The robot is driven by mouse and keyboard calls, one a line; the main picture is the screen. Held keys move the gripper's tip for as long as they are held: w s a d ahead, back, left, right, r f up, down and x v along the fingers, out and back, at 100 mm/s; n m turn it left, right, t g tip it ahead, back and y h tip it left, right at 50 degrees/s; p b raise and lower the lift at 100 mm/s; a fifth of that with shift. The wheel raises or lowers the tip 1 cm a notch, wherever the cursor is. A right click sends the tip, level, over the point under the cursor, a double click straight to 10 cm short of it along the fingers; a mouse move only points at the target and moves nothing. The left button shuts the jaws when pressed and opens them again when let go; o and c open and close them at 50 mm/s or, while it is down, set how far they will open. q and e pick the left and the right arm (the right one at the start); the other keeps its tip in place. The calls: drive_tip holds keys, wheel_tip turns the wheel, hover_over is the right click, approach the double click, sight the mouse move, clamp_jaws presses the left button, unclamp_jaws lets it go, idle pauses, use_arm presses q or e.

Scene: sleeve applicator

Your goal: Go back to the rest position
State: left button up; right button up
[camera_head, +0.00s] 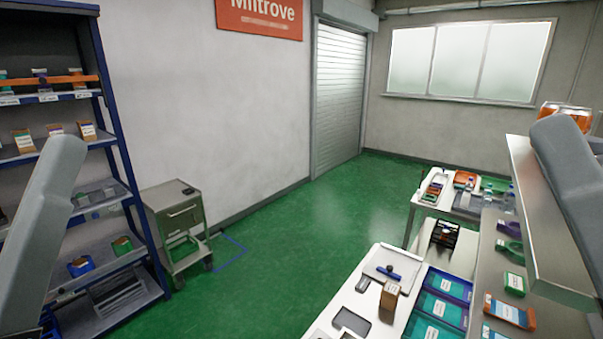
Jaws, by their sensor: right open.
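A grey link of my left arm (42,225) rises along the left edge in front of the blue shelf rack. A grey link of my right arm (572,190) shows at the right edge, over the metal shelf. The jaws of both grippers are out of sight, and I see nothing held. The two arm links are well apart, with open floor between them.
A blue rack (118,135) with boxes and bins stands left, beside a grey wheeled cabinet (178,222). At right are a white table (385,322) with a clipboard, small box and teal bins, and a metal shelf (545,240). The green floor (300,235) between is clear.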

drive_tip(key=d+r+n+h+p, duration=0.3)
drive_tip(key=r+h+p, duration=0.2)
drive_tip(key=r+p, duration=1.4)
drive_tip(key=shift+n+t, duration=0.4)
